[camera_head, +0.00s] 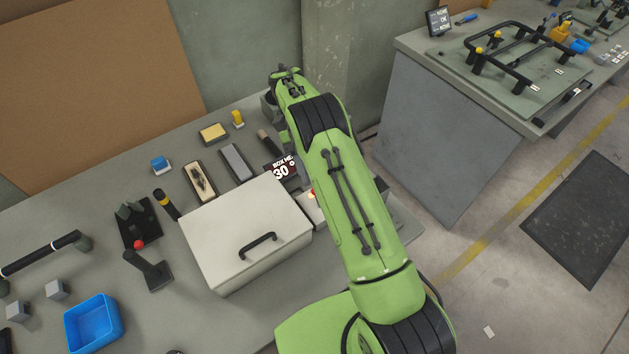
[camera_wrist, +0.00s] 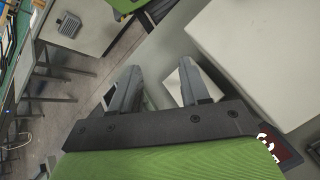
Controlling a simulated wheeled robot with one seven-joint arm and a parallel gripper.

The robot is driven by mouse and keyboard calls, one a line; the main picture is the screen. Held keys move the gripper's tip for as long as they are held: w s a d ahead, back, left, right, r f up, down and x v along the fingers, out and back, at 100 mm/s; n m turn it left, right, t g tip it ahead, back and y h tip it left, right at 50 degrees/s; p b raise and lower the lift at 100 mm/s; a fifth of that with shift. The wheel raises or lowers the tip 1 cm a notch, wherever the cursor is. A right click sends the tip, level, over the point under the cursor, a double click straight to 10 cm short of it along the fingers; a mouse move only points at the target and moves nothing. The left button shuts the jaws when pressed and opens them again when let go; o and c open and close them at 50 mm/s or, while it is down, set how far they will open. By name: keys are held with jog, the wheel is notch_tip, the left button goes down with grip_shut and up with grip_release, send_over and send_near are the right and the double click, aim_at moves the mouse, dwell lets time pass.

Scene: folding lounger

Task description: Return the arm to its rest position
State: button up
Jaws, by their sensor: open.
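My green arm reaches over the grey workbench (camera_head: 100,187), just right of the white box (camera_head: 240,225). In the head view the arm hides my gripper. In the wrist view my gripper (camera_wrist: 158,72) is open, with its two grey fingers apart. A pale flat surface shows beside the right finger; I cannot tell what it is. Nothing is held between the fingers. The white box also shows in the wrist view at upper right (camera_wrist: 265,50), apart from the fingers.
A small dark display (camera_head: 282,169) reading 30° stands behind the box. A joystick (camera_head: 148,265), a blue tray (camera_head: 93,322) and several small items lie on the bench. A second table (camera_head: 420,80) at right bears a black tubular frame (camera_head: 515,70).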

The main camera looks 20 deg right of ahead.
jog(key=shift+r, duration=0.55)
jog(key=shift+r, duration=0.35)
jog(key=s+d+r+n+t+y, duration=0.1)
jog(key=s+r+t, duration=0.3)
jog(key=r, duration=0.3)
jog(key=s+d+r+n+t, duration=0.1)
jog(key=s+r+t, duration=0.2)
jog(key=r, duration=0.4)
jog(key=s+r+n+t, duration=0.1)
jog(key=s+n+t, duration=0.1)
jog(key=s+t, duration=0.7)
jog(key=s, duration=0.5)
jog(key=shift+s+a+r, duration=0.2)
jog(key=shift+s+a, duration=0.15)
jog(key=shift+s, duration=0.05)
